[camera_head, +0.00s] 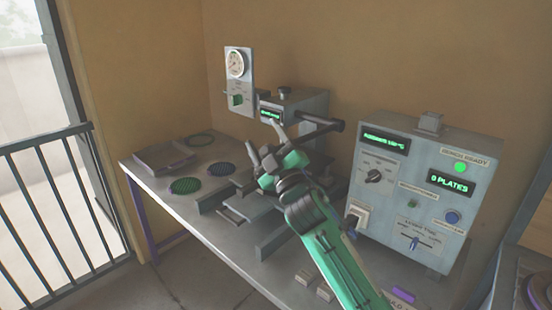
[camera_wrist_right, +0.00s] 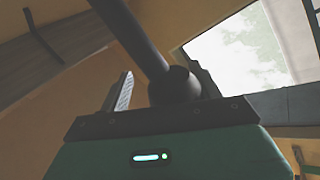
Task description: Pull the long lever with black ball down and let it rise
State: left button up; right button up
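The plate press (camera_head: 305,103) stands at the back of the table. A dark bar (camera_head: 322,131), which looks like the lever, runs at its right side down toward my right gripper (camera_head: 275,146). In the right wrist view the dark lever rod (camera_wrist_right: 138,35) ends in a black ball (camera_wrist_right: 174,87). The ball sits between the two fingers of my right gripper (camera_wrist_right: 160,88). A gap shows between the left finger and the ball; the right finger is close to it, and contact is unclear. The head view hides the ball behind my gripper. My left gripper is not in view.
A grey control box (camera_head: 405,205) stands right of my right arm, its display reading 0 PLATES.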

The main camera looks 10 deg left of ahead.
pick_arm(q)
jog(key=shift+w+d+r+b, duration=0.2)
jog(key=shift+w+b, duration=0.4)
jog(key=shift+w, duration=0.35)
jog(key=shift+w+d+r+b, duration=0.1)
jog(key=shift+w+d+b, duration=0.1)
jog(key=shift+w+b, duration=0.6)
pick_arm(e)
jog(key=v, duration=1.3)
jog(key=shift+d, duration=0.15)
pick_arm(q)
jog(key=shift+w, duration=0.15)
pick_arm(e)
jog(key=shift+f, duration=0.1)
